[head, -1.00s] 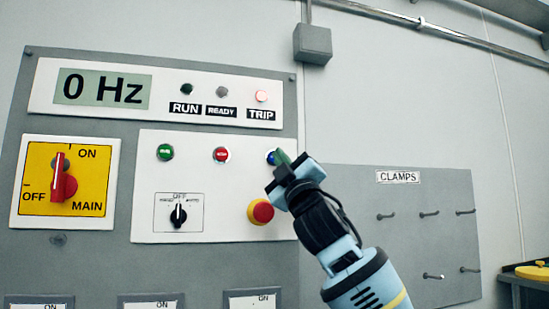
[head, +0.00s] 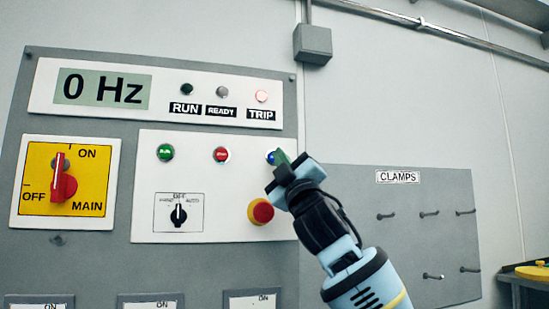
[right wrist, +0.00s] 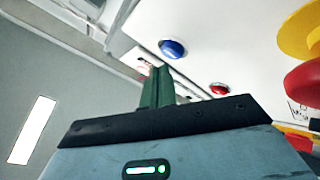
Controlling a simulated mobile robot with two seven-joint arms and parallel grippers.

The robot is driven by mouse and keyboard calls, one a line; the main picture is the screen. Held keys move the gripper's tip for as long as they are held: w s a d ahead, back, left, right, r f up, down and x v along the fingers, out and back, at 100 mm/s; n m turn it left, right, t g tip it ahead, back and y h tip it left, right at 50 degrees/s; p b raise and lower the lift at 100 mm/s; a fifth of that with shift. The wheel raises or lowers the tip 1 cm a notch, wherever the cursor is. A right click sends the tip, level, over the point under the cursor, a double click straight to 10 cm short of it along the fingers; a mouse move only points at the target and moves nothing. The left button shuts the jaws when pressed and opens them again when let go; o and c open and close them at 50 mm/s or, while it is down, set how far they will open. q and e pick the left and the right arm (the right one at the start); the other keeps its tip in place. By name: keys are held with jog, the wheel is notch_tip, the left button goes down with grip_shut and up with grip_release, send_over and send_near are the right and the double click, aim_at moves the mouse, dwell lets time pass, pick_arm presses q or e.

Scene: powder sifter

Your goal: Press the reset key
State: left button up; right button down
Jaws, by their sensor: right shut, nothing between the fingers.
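The blue reset key (head: 270,157) is a round button on the white control plate, at the right end of the button row. In the head view my right gripper (head: 282,159) partly covers it. My right gripper is shut and empty, its green fingertips close to the blue key. In the right wrist view the blue key (right wrist: 172,49) shows whole, just beyond the green fingers (right wrist: 157,85), with a small gap seeming to lie between them. The trip lamp (head: 261,96) glows pale red. My left gripper is not in view.
A red stop button (head: 221,154), a green button (head: 165,152) and a red mushroom button with a yellow collar (head: 260,211) sit nearby. A small black selector (head: 178,215) and the red main switch (head: 63,183) are further left. The display (head: 103,88) reads 0 Hz.

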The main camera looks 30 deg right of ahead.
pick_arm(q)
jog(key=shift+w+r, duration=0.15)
pick_arm(e)
jog(key=shift+w, duration=0.15)
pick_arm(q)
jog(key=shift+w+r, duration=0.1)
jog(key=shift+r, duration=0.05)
pick_arm(e)
jog(key=shift+w+d, duration=0.1)
jog(key=shift+w, duration=0.2)
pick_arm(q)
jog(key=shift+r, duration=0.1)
pick_arm(e)
jog(key=shift+w+d, duration=0.1)
jog(key=shift+w, duration=0.3)
dwell(0.4)
pick_arm(q)
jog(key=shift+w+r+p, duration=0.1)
jog(key=shift+p, duration=0.2)
pick_arm(e)
jog(key=shift+s, duration=0.1)
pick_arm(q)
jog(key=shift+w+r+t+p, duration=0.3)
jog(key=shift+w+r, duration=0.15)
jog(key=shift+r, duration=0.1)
pick_arm(e)
jog(key=shift+s, duration=0.7)
jog(key=shift+a, duration=0.2)
